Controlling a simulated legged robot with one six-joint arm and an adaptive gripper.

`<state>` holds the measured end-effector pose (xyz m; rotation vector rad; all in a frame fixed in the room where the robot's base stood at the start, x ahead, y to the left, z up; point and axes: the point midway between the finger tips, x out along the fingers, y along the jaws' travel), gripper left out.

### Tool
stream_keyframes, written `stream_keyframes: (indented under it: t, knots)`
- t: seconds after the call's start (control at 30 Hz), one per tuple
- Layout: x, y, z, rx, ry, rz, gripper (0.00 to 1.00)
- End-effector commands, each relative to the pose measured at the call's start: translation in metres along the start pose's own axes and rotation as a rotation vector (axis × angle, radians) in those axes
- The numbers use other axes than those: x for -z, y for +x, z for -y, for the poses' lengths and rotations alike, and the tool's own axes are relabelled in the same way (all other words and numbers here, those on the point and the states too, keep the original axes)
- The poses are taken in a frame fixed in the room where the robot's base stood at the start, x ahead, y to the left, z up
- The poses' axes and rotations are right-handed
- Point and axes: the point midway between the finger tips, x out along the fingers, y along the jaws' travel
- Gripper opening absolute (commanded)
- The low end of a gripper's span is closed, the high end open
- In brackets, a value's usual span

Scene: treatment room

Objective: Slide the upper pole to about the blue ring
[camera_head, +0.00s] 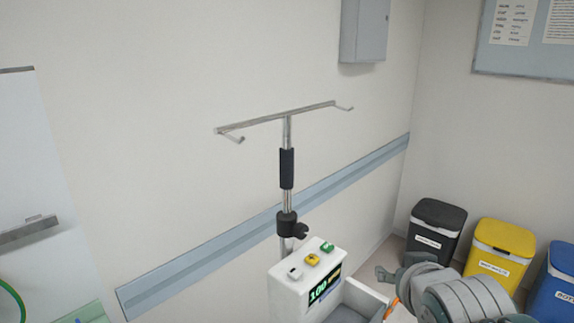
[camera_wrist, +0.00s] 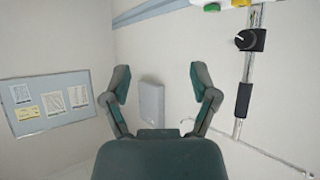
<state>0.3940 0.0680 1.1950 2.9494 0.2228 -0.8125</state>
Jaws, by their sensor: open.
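The upper pole (camera_head: 287,200) is a chrome tube, upright in the head view, with a black grip sleeve (camera_head: 287,168) and a hooked crossbar (camera_head: 275,118) on top. Below the sleeve is a black clamp collar with a side knob (camera_head: 288,226). In the wrist view the picture is turned over: the pole (camera_wrist: 255,70), sleeve (camera_wrist: 243,100) and collar (camera_wrist: 250,40) stand right of my gripper (camera_wrist: 160,80). My gripper is open and empty, its fingers wide apart and clear of the pole. I cannot make out a blue ring in either view.
A white device with coloured buttons (camera_head: 303,284) sits below the collar, close to the pole. My arm is at the lower right. Black (camera_head: 436,229), yellow (camera_head: 500,250) and blue (camera_head: 554,285) bins stand at the right. A grey wall box (camera_head: 364,30) hangs behind; air around the sleeve is free.

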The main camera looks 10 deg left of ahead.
Motion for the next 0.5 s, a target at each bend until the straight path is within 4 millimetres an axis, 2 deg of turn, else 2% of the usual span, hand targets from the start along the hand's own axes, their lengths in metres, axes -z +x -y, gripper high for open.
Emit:
stream_keyframes:
  t: [0.03, 0.1, 0.23, 0.3, 0.4, 0.5]
  knots:
    - [0.022, 0.011, 0.018, 0.044, -0.021, -0.075, 0.77]
    - [0.053, 0.02, 0.043, 0.11, -0.04, -0.188, 0.77]
    - [0.098, 0.029, 0.095, 0.25, -0.066, -0.374, 0.77]
    - [0.114, 0.029, 0.118, 0.318, -0.074, -0.447, 0.77]
    - [0.128, 0.026, 0.139, 0.383, -0.078, -0.513, 0.77]
    - [0.133, 0.026, 0.148, 0.409, -0.079, -0.539, 0.77]
